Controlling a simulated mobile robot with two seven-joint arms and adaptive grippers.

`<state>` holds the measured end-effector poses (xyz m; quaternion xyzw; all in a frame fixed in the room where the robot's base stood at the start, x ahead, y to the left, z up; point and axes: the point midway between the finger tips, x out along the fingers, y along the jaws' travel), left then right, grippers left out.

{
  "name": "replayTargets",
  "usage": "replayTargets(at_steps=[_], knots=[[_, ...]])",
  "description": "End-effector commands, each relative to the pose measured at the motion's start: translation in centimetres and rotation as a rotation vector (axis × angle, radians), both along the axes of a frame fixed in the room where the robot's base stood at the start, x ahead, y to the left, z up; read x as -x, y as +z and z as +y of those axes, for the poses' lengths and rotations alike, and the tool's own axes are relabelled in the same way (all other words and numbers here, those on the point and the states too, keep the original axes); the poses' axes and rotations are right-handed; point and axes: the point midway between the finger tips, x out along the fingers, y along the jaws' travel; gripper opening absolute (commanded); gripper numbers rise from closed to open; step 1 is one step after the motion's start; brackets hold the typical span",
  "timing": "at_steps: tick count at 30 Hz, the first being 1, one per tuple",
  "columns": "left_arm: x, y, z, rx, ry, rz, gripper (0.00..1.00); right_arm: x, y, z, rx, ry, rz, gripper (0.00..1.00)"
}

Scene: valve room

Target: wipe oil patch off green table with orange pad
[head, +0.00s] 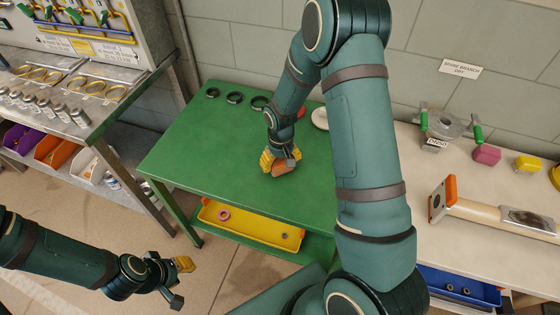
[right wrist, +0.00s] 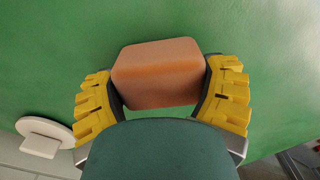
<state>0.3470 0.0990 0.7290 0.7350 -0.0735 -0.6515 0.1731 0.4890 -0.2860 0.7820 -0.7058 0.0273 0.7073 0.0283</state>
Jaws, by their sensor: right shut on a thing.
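The green table (head: 200,150) stands in the middle of the head view. My right gripper (head: 280,161) is over the middle of its top, fingers pointing down. It is shut on the orange pad (head: 285,170). In the right wrist view the pad (right wrist: 158,72) sits between the two yellow fingers (right wrist: 163,95), against the green surface. I cannot tell whether the pad touches the table. I make out no oil patch; my right arm hides part of the tabletop. My left gripper (head: 181,273) is low at the left, off the table, and its opening is unclear.
Black rings (head: 235,97) and a white round thing (head: 320,118) lie along the green table's back edge. A yellow tray (head: 250,224) is on the shelf below. A metal bench (head: 60,110) stands left, a pale bench (head: 460,240) right. The table's left part looks clear.

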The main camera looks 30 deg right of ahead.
Motion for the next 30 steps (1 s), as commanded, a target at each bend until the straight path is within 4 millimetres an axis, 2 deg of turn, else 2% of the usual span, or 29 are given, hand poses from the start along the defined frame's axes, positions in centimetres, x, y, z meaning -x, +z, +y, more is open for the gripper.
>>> replayTargets(at_steps=[1,18,23,30], knots=[[0.0,0.8,0.0,0.000,0.000,0.000,0.35,-0.2,1.9,0.0,0.000,0.001,-0.008,0.43],[0.3,4.4,0.0,0.001,0.002,0.007,0.35,-1.0,7.0,-0.1,-0.001,0.002,-0.005,0.43],[0.1,4.9,0.0,0.000,0.006,0.002,0.35,-1.1,7.8,-0.1,-0.001,0.002,-0.005,0.43],[0.0,4.8,0.0,0.000,0.006,0.001,0.35,-1.1,7.8,-0.1,-0.001,0.002,-0.004,0.43]])
